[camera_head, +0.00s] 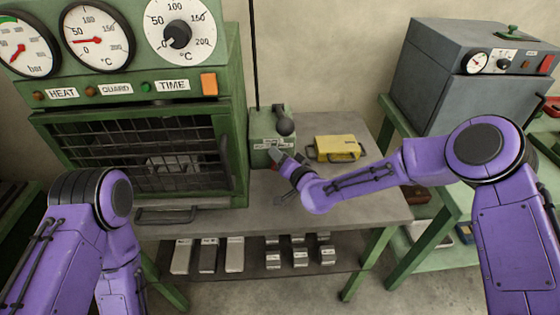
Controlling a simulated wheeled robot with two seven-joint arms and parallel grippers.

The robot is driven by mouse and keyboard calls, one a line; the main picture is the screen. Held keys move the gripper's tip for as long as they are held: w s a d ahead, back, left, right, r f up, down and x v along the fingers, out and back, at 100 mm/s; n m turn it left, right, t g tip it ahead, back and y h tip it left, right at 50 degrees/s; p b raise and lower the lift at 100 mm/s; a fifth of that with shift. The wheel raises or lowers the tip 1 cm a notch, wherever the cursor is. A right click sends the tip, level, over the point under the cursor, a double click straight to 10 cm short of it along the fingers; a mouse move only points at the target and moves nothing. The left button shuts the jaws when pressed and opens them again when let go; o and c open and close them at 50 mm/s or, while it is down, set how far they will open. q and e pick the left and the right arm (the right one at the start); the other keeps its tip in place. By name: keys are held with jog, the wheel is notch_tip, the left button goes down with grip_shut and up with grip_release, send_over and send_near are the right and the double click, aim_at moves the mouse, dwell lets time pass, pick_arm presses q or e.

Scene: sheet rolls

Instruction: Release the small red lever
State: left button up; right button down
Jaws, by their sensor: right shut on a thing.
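My right gripper (277,161) is at the lower front of this box. It is shut on the small red lever (274,168), of which only a bit of red shows; the fingers hide the rest. My left arm comes in at the lower left and its gripper is out of the picture.
The green oven (236,100) with dials and a barred door stands left of the box. A yellow case (337,146) lies on the bench (352,205) to the right. Metal blocks (235,254) lie on the lower shelf. A grey machine (437,80) stands on the right-hand table.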

jog(key=shift+s+a+f, duration=0.25)
jog(key=shift+a+f, duration=0.05)
jog(key=c, duration=1)
grip_release()
jog(key=shift+a, duration=0.1)
jog(key=shift+w+a+r, duration=0.1)
jog(key=shift+d+r, duration=0.1)
jog(key=shift+d, duration=0.25)
jog(key=b+v, duration=0.2)
jog(key=v, duration=0.8)
jog(key=shift+d, duration=0.1)
